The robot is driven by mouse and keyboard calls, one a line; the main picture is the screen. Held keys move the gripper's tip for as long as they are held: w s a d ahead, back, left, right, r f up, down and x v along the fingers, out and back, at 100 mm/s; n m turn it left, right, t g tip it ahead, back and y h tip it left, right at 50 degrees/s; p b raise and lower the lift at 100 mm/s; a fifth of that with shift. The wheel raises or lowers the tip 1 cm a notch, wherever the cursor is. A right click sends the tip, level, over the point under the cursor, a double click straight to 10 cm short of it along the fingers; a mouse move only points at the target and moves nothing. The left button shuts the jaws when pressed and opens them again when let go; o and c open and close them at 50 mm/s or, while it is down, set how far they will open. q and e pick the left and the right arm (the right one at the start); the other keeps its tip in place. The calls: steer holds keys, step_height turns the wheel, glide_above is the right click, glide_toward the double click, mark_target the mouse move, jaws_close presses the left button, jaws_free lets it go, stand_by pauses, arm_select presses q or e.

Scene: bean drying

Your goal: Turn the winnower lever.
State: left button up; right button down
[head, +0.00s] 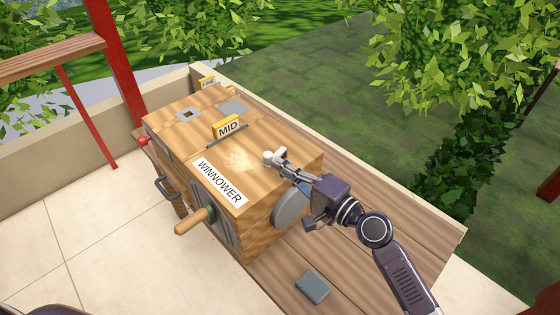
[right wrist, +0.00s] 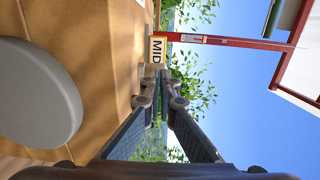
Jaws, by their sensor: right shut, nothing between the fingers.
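The winnower (head: 268,222) is a wooden box with a white label reading WINNOWER. On its front is a round grey plate with a crank lever ending in a wooden handle (head: 194,221). A yellow MID sign (head: 226,127) stands on its top and shows in the right wrist view (right wrist: 158,48). My left gripper is not in view.
A grey disc (head: 290,209) sits on the winnower's right side, under my right arm. A red knob (head: 143,140) and dark handle (head: 167,188) are at its left. A grey block (head: 312,287) lies on the wooden bench (head: 375,262). Tiled floor lies clear in front.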

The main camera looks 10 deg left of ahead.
steer(key=shift+w+a+f, duration=0.1)
steer(key=shift+w+a, duration=0.1)
steer(key=shift+a, duration=0.05)
steer(key=shift+a+r+p, duration=0.1)
steer(key=shift+r+p, duration=0.1)
steer(key=shift+p, duration=0.45)
steer(key=shift+s+a+f+m+t+h, duration=0.1)
steer(key=shift+a+m+t+h, duration=0.05)
steer(key=shift+m+t+h, duration=0.15)
